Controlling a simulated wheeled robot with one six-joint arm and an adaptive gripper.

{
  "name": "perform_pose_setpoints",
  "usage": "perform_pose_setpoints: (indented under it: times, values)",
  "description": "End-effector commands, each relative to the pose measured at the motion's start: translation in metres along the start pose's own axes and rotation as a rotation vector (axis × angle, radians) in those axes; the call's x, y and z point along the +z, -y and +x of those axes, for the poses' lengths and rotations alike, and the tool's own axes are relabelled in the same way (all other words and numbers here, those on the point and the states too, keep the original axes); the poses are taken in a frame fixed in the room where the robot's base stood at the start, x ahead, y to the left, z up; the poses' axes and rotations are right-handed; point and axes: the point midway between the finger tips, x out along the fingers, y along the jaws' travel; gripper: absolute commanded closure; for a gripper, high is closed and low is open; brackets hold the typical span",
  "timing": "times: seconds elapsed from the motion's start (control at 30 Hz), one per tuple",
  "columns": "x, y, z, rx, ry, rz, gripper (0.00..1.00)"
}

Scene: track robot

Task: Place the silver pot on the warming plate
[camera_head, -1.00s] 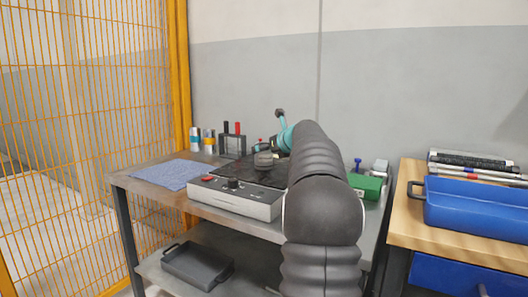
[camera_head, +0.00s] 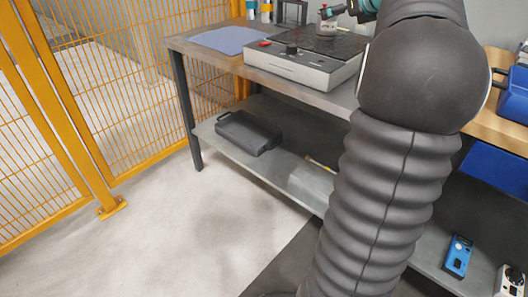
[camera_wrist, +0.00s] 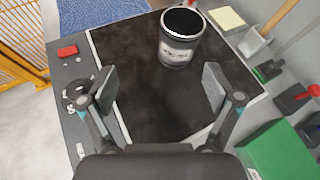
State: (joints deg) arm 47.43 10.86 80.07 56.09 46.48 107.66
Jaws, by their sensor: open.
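The silver pot (camera_wrist: 180,52) is a small grey cylinder with a dark open top and a label on its side. It stands upright on the black top of the warming plate (camera_wrist: 150,105), near the far edge in the wrist view. In the head view the pot (camera_head: 327,25) is near the top edge, and the grey control front of the plate (camera_head: 300,68) shows below it. My gripper (camera_wrist: 160,88) is open and empty. Its two fingers are apart, on the near side of the pot, not touching it.
A blue cloth (camera_head: 224,40) lies left of the plate. A green box (camera_wrist: 280,150) and red-handled tools are close on the right. A dark tray (camera_head: 248,132) sits on the lower shelf. A blue bin (camera_head: 515,98) is on the right bench. A yellow fence is left; floor is clear.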

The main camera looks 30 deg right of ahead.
Motion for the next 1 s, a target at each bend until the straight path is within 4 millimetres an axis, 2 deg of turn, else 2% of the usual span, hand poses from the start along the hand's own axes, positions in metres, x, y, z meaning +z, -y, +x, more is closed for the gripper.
perform_pose_setpoints:
  times: [0.03, 0.07, 0.13, 0.2, 0.27, 0.3, 0.4, 0.5, 0.6, 0.7, 0.8, 0.9, 1.0]
  values:
    - [0.002, -0.029, -0.003, 0.028, -0.018, -0.092, 0.1]
    - [-0.001, -0.046, -0.004, 0.047, -0.035, -0.163, 0.1]
    - [-0.009, -0.095, -0.011, 0.102, -0.074, -0.362, 0.1]
    - [-0.023, -0.144, -0.023, 0.168, -0.108, -0.585, 0.1]
    - [-0.038, -0.183, -0.035, 0.226, -0.129, -0.779, 0.1]
    - [-0.05, -0.208, -0.044, 0.267, -0.14, -0.908, 0.1]
    - [-0.082, -0.263, -0.07, 0.374, -0.148, -1.236, 0.1]
    - [-0.12, -0.309, -0.1, 0.487, -0.136, -1.565, 0.1]
    - [-0.163, -0.345, -0.131, 0.602, -0.099, -1.895, 0.1]
    - [-0.208, -0.37, -0.16, 0.717, -0.041, -2.22, 0.1]
    - [-0.251, -0.386, -0.185, 0.822, 0.029, -2.505, 0.1]
    - [-0.283, -0.393, -0.202, 0.901, 0.097, -2.724, 0.1]
    - [-0.304, -0.395, -0.211, 0.954, 0.146, -2.865, 0.1]
